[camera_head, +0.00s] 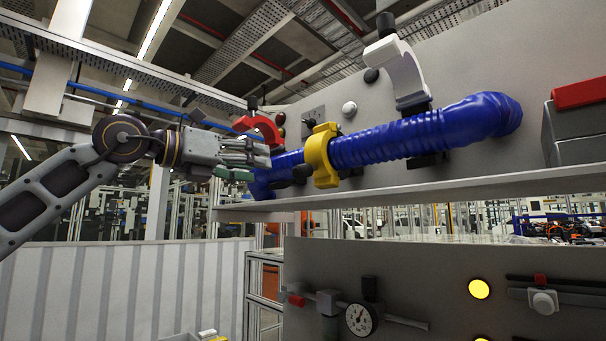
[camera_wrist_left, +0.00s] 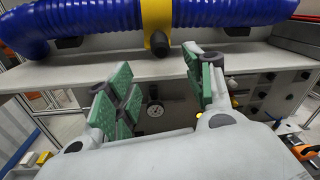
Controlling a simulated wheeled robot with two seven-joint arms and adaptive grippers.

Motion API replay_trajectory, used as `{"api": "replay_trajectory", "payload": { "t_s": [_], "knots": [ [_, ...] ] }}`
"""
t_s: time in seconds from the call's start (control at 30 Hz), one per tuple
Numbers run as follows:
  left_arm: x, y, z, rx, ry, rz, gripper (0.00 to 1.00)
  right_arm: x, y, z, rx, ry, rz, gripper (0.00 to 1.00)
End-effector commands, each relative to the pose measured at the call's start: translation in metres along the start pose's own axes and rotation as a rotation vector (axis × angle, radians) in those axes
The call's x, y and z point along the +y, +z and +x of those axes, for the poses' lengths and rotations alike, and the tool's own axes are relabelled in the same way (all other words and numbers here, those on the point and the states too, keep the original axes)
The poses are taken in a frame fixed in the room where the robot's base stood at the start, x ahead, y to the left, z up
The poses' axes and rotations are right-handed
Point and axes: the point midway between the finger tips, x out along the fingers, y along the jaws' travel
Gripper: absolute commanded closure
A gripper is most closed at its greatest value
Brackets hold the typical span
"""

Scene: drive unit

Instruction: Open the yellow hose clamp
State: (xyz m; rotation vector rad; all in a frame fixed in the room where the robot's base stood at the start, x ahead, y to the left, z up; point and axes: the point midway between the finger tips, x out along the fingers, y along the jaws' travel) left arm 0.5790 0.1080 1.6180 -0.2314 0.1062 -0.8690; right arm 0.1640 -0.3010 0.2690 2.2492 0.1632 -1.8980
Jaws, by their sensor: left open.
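The yellow hose clamp (camera_head: 321,155) wraps around the ribbed blue hose (camera_head: 400,141) and looks closed on it. In the left wrist view the yellow clamp (camera_wrist_left: 157,16) is at the top middle, with a dark knob (camera_wrist_left: 159,43) at its lower end. My left gripper (camera_head: 256,163) is left of the yellow clamp, apart from it. In the left wrist view its green-padded fingers (camera_wrist_left: 162,88) are spread open with nothing between them. The clamp's back is hidden. My right gripper is not in view.
A red clamp (camera_head: 262,127) stands raised close to my left gripper. A white clamp (camera_head: 402,72) stands swung up above the hose. A grey shelf (camera_head: 440,190) runs below the hose. A lower panel carries a dial gauge (camera_head: 361,319) and yellow lights (camera_head: 479,289).

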Motion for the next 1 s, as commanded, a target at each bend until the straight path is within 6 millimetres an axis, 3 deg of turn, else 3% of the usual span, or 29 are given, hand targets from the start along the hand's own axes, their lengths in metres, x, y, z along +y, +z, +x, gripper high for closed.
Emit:
{"api": "replay_trajectory", "payload": {
  "t_s": [0.37, 0.77, 1.0],
  "knots": [
    [0.0, 0.001, 0.015, 0.002, 0.0, -0.002, 0.47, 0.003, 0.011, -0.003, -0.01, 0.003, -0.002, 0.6],
    [-0.001, 0.001, 0.055, 0.002, -0.001, -0.002, 0.47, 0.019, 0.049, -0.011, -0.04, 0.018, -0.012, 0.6],
    [-0.001, 0.001, 0.076, 0.002, -0.001, -0.001, 0.47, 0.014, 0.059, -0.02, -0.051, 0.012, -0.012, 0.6]
  ]
}}
